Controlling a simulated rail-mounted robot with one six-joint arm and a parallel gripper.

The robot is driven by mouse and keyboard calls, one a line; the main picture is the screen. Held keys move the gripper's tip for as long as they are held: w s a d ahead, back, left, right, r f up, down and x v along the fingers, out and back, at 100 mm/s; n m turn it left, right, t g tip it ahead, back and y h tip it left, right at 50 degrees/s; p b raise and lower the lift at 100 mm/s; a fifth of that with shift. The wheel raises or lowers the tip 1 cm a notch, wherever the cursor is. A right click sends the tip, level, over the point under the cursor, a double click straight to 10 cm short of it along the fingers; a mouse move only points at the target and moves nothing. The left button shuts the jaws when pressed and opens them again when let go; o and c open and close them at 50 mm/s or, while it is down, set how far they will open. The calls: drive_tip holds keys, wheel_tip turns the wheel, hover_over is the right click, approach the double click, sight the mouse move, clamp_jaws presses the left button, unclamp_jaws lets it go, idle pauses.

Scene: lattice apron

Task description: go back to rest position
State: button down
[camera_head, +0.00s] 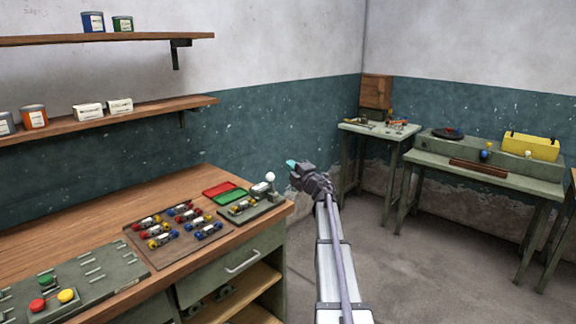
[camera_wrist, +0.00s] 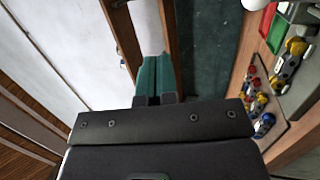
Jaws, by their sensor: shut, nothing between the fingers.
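My gripper (camera_head: 291,163) is held in the air in the head view, beyond the right end of the wooden workbench (camera_head: 180,185). Its teal fingertips point left and slightly up, toward the wall. In the wrist view my gripper (camera_wrist: 154,70) shows two teal fingers lying side by side, shut, with nothing held. It appears clear of the bench and of everything on it.
On the bench are a dark board (camera_head: 175,235) with several small parts, a red tray (camera_head: 217,189), a green tray (camera_head: 232,196), a lever fixture (camera_head: 250,203) and a button panel (camera_head: 75,283). Shelves (camera_head: 110,118) hang at left. Green tables (camera_head: 480,165) stand at right; floor between is open.

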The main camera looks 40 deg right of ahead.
drive_tip(key=s+d+f+m+g+h, duration=0.45)
drive_tip(key=s+d+m+h, duration=0.2)
drive_tip(key=m+h, duration=0.5)
drive_tip(key=s+a+f+m+g, duration=0.7)
drive_tip(key=a+f+m+g, duration=0.1)
drive_tip(key=g, duration=0.1)
drive_tip(key=s+a+f+g+y, duration=0.2)
drive_tip(key=s+a, duration=0.4)
drive_tip(key=a, duration=0.8)
drive_tip(key=s+a+f+n+g+y+p, duration=0.1)
drive_tip(key=s+a+f+g+y, duration=0.2)
drive_tip(key=a, duration=1.2)
drive_tip(key=s+a+f+g+y, duration=0.2)
drive_tip(key=s+a+y, duration=0.3)
drive_tip(key=s+a, duration=0.5)
drive_tip(key=a, duration=0.4)
drive_tip(key=shift+s+a+f+y+p, duration=0.15)
drive_tip(key=shift+s+y+p, duration=0.2)
drive_tip(key=shift+n, duration=0.25)
